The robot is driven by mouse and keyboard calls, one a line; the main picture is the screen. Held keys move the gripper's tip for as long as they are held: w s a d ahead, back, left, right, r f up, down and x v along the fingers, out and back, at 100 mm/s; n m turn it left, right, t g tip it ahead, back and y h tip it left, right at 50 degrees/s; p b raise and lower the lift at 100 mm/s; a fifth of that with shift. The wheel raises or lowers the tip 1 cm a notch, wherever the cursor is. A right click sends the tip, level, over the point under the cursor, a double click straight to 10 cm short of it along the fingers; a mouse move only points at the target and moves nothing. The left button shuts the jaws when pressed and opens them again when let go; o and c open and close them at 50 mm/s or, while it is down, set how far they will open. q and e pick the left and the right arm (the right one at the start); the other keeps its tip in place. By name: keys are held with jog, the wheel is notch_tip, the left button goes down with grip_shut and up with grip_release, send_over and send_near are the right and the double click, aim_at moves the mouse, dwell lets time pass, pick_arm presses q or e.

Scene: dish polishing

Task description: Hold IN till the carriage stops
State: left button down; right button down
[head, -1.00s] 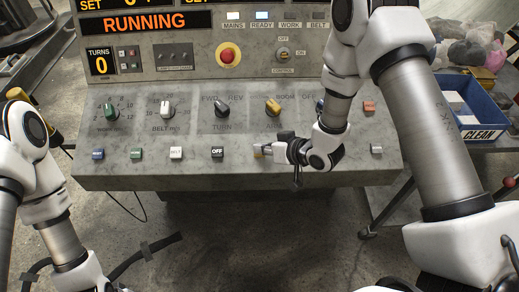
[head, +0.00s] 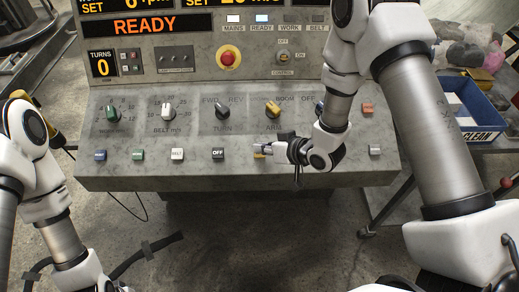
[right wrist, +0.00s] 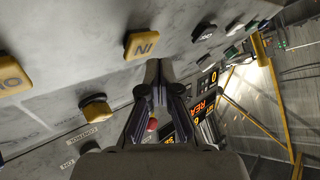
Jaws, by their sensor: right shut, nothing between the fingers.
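The yellow IN button (right wrist: 141,44) shows clearly in the right wrist view, its label upside down. In the head view a little of its yellow (head: 258,155) shows at my right gripper's tip. My right gripper (head: 266,150) is shut and empty, low on the console's sloped panel. In the right wrist view its fingertips (right wrist: 154,68) are right beside the IN button; I cannot tell whether they touch it. The carriage is not in view. My left arm comes in at the left, its gripper out of frame.
The grey console (head: 190,182) has a READY display (head: 144,25) and a red stop button (head: 229,58). The black OFF button (head: 218,153) is left of my right gripper. A second yellow button (right wrist: 12,76) shows in the wrist view. A blue CLEAN bin (head: 473,112) stands right.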

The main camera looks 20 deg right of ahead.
aim_at(265, 161)
jog(key=r+p, duration=0.1)
jog(key=s+r+p, duration=0.1)
jog(key=r, duration=0.1)
jog(key=r+p, duration=0.1)
jog(key=shift+s+a+r+p, duration=0.25)
jog(key=shift+s+r+p, duration=0.05)
jog(key=shift+p, duration=0.05)
dwell(0.4)
jog(key=s+d+f+m+g+h, duration=0.2)
jog(key=s+d+f+g+h, duration=0.15)
jog(key=s+f, duration=0.9)
jog(key=s+d+f+g+h, duration=0.1)
jog(key=s+d+f+g, duration=0.1)
jog(key=s, duration=0.4)
jog(key=s+d+f+m+g+h, duration=0.1)
jog(key=s+d+f+g+h, duration=0.1)
jog(key=s, duration=0.5)
jog(key=shift+s+d+f+g+b, duration=0.15)
jog(key=shift+s+d+g+b, duration=0.25)
jog(key=shift+d+g, duration=0.5)
